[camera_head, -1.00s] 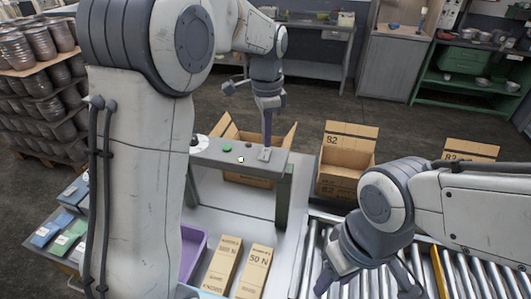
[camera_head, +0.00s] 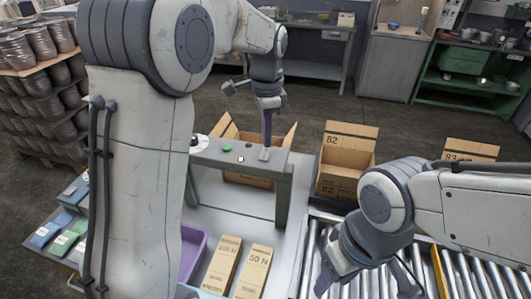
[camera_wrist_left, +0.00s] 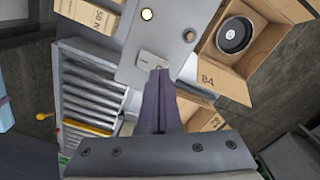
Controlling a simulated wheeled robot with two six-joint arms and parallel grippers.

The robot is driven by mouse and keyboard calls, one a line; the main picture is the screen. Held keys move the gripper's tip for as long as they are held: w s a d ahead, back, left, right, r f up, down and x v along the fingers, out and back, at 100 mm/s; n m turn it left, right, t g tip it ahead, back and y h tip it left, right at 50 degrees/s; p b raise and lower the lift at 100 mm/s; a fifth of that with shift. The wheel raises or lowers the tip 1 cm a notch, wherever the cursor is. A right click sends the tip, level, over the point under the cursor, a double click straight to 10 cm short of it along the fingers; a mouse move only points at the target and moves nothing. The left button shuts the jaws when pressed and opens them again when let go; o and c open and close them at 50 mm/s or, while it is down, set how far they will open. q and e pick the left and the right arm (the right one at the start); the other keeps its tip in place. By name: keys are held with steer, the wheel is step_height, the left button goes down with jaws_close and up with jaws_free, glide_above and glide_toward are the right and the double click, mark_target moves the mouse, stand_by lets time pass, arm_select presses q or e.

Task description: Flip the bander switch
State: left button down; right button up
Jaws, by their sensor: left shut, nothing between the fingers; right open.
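The bander (camera_head: 235,155) is a grey bridge-like frame on the table with a control panel on top. Its panel carries a green button (camera_head: 227,149), a small lit white button (camera_head: 240,159) and, at the right end, a small pale switch plate (camera_head: 264,155). My left gripper (camera_head: 267,143) is shut and empty, pointing down with its tips at the switch plate. In the left wrist view the shut fingers (camera_wrist_left: 158,76) overlap the plate (camera_wrist_left: 150,59) and hide part of it; I cannot tell the switch position. My right gripper (camera_head: 364,280) is open and empty above the rollers.
Open cardboard boxes (camera_head: 340,183) stand behind the roller conveyor (camera_head: 310,262). Another open box is behind the bander, with a dark round pan (camera_wrist_left: 235,35) inside it. Flat cartons (camera_head: 255,270) and a purple bin (camera_head: 193,250) lie in front. My left arm hides the left side.

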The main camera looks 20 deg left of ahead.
arm_select(q)
steer(key=shift+f+b, duration=0.5)
steer(key=shift+f, duration=0.4)
steer(key=shift+r, duration=0.15)
step_height(320, 180, up, 7)
steer(key=p, duration=0.7)
stand_by(0.5)
